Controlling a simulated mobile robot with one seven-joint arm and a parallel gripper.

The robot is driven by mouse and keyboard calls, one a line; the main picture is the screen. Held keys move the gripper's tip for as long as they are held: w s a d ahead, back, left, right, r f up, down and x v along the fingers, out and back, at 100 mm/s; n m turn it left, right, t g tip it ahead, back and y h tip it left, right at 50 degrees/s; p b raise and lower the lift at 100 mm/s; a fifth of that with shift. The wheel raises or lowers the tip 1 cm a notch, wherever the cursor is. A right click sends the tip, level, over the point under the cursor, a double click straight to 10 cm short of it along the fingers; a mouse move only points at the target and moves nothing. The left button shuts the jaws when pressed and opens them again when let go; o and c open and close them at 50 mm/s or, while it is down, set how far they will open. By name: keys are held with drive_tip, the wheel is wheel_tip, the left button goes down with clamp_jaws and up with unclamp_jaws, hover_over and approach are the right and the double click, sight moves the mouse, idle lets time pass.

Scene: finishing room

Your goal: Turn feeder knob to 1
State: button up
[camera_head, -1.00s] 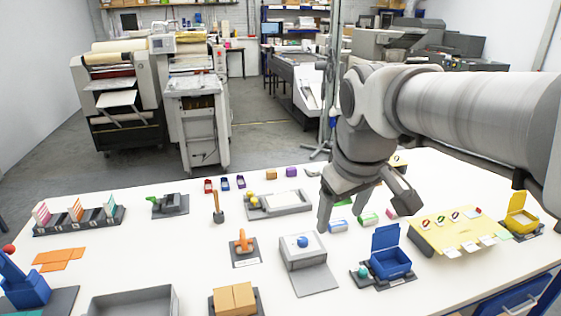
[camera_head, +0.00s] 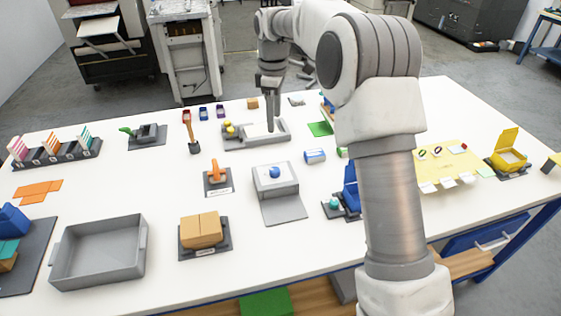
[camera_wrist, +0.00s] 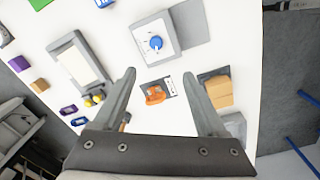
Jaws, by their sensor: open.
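A round blue knob (camera_head: 275,172) sits on top of a grey box (camera_head: 268,181) with a flat grey plate in front, in the middle of the table. In the wrist view the knob (camera_wrist: 155,42) lies on a pale face with small dial marks, too small to read. My gripper (camera_head: 270,128) points down over the grey tray behind the box, apart from the knob. In the wrist view the fingertips (camera_wrist: 158,74) are spread wide with nothing between them, and the knob lies beyond them.
An orange-handled fixture (camera_head: 215,176) stands left of the box, with cardboard blocks (camera_head: 201,230) in front. The shallow grey tray (camera_head: 282,137) with yellow balls lies behind. My arm hides part of the blue open box (camera_head: 350,189).

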sight(275, 169)
drive_tip(key=shift+n, duration=0.4)
drive_tip(key=f, duration=0.6)
drive_tip(key=w+f, duration=0.1)
drive_tip(key=f, duration=0.6)
drive_tip(key=f+p, duration=0.1)
drive_tip(key=f, duration=0.6)
drive_tip(key=shift+w+f, duration=0.1)
drive_tip(key=shift+w, duration=0.25)
drive_tip(key=shift+c, duration=0.2)
clamp_jaws()
